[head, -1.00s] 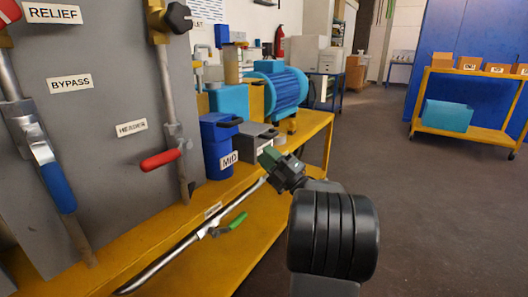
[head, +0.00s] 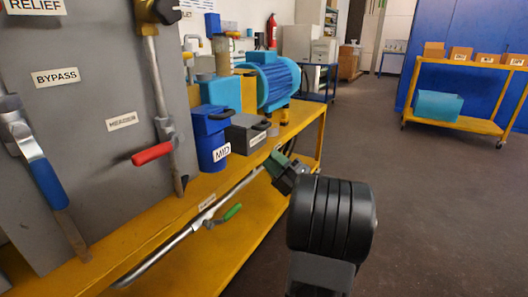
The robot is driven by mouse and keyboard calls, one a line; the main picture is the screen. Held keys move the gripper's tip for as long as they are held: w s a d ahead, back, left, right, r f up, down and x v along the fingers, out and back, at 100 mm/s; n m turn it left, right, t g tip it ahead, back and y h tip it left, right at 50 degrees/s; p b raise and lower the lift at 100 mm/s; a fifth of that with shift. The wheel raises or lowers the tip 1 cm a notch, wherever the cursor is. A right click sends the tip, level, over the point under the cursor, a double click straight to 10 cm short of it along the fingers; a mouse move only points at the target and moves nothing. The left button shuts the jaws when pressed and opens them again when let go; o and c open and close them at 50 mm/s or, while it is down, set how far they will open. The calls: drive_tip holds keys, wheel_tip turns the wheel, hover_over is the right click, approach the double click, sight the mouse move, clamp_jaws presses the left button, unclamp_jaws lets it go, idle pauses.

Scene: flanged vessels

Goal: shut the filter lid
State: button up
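A blue canister (head: 212,138) marked MID stands upright on the yellow bench, with a blue top and a dark handle. Beside it on the right is a low grey box (head: 245,134) with a dark handle on its top and a small label too blurred to read. I cannot tell for sure which of these carries the filter lid; both tops look shut. My gripper (head: 277,163), with a green part at its tip, is below and right of the grey box in the picture, apparently near the bench edge. It seems empty, but its finger gap cannot be made out.
A grey panel (head: 85,120) with pipes, a red-handled valve (head: 153,153) and a blue-handled valve (head: 46,184) stands at left. A green-handled valve (head: 231,212) sits low on a pipe. A blue motor (head: 276,82) is behind.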

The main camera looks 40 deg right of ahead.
drive_tip(key=v, duration=0.9)
drive_tip(key=shift+p, duration=0.35)
drive_tip(key=shift+s, duration=0.1)
drive_tip(key=shift+c, duration=0.3)
